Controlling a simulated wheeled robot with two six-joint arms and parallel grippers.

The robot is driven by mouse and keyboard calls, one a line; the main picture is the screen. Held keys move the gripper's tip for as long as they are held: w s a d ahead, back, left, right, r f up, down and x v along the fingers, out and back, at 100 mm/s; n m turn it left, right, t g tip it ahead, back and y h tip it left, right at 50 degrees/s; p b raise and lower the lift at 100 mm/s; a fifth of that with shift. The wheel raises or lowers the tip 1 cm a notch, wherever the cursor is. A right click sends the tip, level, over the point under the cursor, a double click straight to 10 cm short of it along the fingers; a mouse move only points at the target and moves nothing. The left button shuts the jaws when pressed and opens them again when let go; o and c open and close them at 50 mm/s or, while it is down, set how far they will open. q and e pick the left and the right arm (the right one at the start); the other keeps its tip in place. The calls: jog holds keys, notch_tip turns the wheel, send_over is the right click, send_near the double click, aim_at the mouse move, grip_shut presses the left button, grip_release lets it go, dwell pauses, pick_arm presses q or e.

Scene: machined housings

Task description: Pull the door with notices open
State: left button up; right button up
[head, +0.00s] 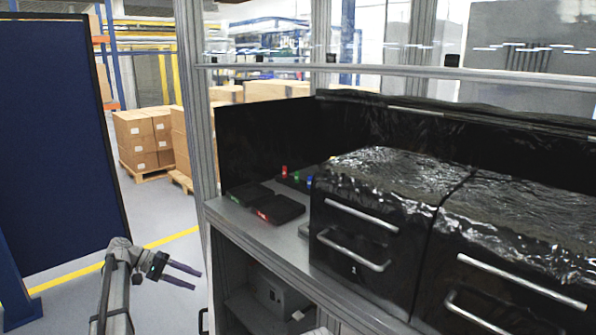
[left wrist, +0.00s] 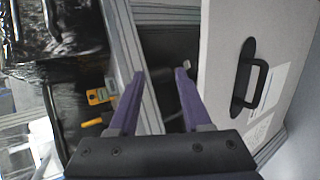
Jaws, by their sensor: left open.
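The door with notices shows in the left wrist view as a pale grey panel (left wrist: 222,62) on the right. It carries a black bar handle (left wrist: 250,82) and white notices (left wrist: 272,88). A dark gap shows between its edge and the grey frame post; I cannot tell how far it stands open. In the head view a black handle (head: 203,320) shows at the bottom, left of the cabinet. My left gripper (head: 197,279) is open and empty, left of the bench. In the left wrist view its purple fingers (left wrist: 160,74) are apart, left of the handle and not touching it. My right gripper is out of view.
The bench (head: 285,236) bears black drawer units (head: 362,235) with metal handles and small dark devices (head: 278,208). A grey box (head: 278,296) sits on the shelf below. A dark blue panel (head: 58,140) stands left. Floor between panel and bench is clear.

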pick_arm(q)
jog(key=s+d+f+m+g+y+b, duration=0.1)
jog(key=s+d+f+y+b, duration=0.3)
jog(key=s+d+f, duration=0.45)
jog(key=s+d+f+m+g+y+b, duration=0.1)
jog(key=s+d+f+g+b, duration=0.1)
jog(key=s+d+f+b, duration=0.6)
jog(key=s+d+f+m+t+y+b, duration=0.1)
jog(key=s+d+f+m+y+b, duration=0.1)
jog(key=s+d+f+y+b, duration=0.45)
jog(key=s+d+f+m+t+y+b, duration=0.1)
jog(key=s+d+f+m+y+b, duration=0.2)
jog(key=s+f, duration=0.6)
notch_tip(320, 180, up, 18)
jog(key=d+h+p, duration=0.1)
jog(key=p, duration=1.8)
jog(key=shift+r+n, duration=0.25)
jog(key=shift+n, duration=0.05)
jog(key=shift+w+d, duration=0.1)
jog(key=shift+f, duration=0.1)
